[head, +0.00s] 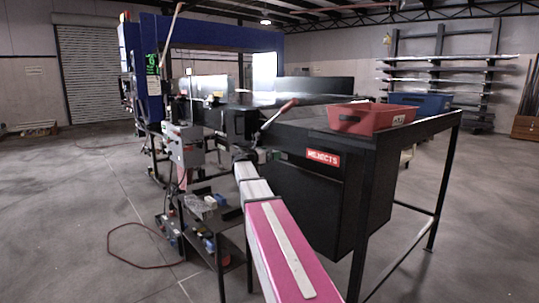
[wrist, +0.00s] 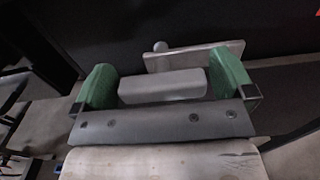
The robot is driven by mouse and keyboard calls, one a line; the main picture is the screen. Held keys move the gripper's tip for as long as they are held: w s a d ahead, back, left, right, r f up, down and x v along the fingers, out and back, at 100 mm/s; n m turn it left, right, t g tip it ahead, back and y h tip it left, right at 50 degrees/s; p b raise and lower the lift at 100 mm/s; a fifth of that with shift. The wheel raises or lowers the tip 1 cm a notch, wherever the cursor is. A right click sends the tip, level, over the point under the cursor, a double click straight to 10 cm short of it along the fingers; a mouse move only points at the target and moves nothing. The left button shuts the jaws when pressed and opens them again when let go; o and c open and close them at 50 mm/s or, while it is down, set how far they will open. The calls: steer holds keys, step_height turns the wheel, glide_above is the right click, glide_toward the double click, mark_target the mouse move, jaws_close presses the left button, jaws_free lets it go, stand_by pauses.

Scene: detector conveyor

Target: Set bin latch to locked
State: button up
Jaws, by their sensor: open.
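The black reject bin (head: 315,205) hangs under the conveyor table, with a red REJECTS label (head: 322,158) at its upper front. In the wrist view, a pale flat bar with a round knob (wrist: 195,56) lies against the dark panel (wrist: 110,25); it looks like the latch. Its locked or unlocked position is not readable. My gripper (wrist: 165,78) is open, its green fingers apart, just short of the bar. A grey rounded block sits between the fingers; I cannot tell whether it is part of my gripper. In the head view the latch is not distinguishable.
A red tray (head: 372,117) and a blue bin (head: 421,103) are on the right side of the table. A lever with a red grip (head: 281,112) sticks up near the table corner. A low dark shelf (head: 213,222) with small items stands left of my arm. Floor is open at left.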

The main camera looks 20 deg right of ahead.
steer(key=shift+c, duration=0.3)
steer(key=c, duration=1)
steer(key=shift+c, duration=0.2)
steer(key=shift+m, duration=0.3)
steer(key=m, duration=0.4)
steer(key=shift+s, duration=0.2)
steer(key=m, duration=0.4)
steer(key=shift+s+d+f+m, duration=0.1)
steer(key=shift+f+m, duration=0.05)
steer(key=shift+m, duration=0.25)
steer(key=m, duration=0.4)
steer(key=shift+s+f+m, duration=0.1)
steer(key=shift+f+m, duration=0.05)
steer(key=shift+m, duration=0.15)
steer(key=shift+f+m, duration=0.15)
steer(key=shift+m, duration=1.75)
